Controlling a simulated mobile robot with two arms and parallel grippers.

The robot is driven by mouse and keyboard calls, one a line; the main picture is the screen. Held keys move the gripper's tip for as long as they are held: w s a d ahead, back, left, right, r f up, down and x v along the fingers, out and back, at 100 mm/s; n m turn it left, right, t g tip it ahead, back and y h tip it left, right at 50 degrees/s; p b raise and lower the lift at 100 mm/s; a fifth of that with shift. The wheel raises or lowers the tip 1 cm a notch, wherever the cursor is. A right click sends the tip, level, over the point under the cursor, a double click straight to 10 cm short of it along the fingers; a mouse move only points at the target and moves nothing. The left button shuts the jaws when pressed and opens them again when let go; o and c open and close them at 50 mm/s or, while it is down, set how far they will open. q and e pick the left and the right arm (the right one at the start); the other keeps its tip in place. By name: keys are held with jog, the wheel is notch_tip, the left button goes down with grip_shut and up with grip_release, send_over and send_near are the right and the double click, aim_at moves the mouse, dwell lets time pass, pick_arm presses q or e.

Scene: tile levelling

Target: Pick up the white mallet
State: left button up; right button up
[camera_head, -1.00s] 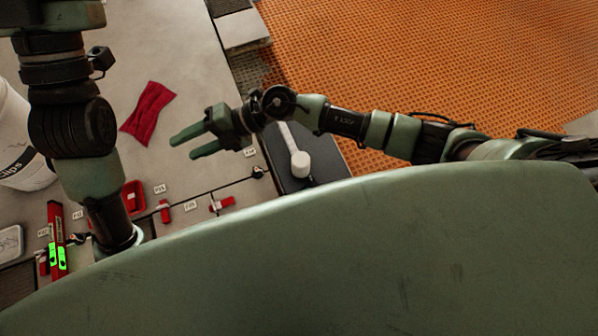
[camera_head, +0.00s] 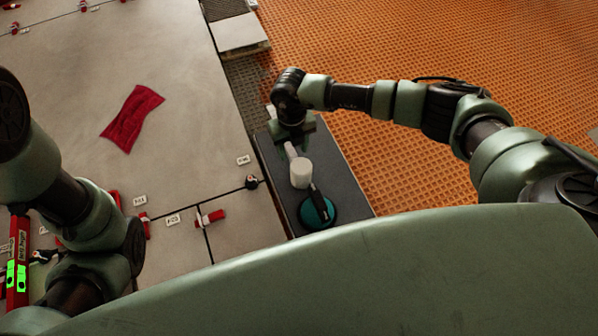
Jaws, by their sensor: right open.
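The white mallet lies on a dark grey board (camera_head: 345,190) at the right of the tiled floor. Its white head (camera_head: 301,173) shows clearly, and a short piece of pale handle shows behind it. My right gripper (camera_head: 292,140) is over the handle, just behind the head, pointing down. It is open and hides most of the handle. I cannot tell whether its fingers are beside the handle or above it. My left arm comes in at the left, but its gripper is not in view.
A teal suction cup (camera_head: 318,213) with a black handle lies close in front of the mallet head. A red cloth (camera_head: 131,119) lies on the tiles. A red spirit level (camera_head: 19,245) is at the lower left. Stacked tiles (camera_head: 240,34) stand behind the board.

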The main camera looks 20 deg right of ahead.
notch_tip(320, 180, down, 3)
jog(key=shift+b, duration=0.75)
jog(key=shift+r, duration=0.1)
grip_shut()
jog(key=shift+r, duration=0.1)
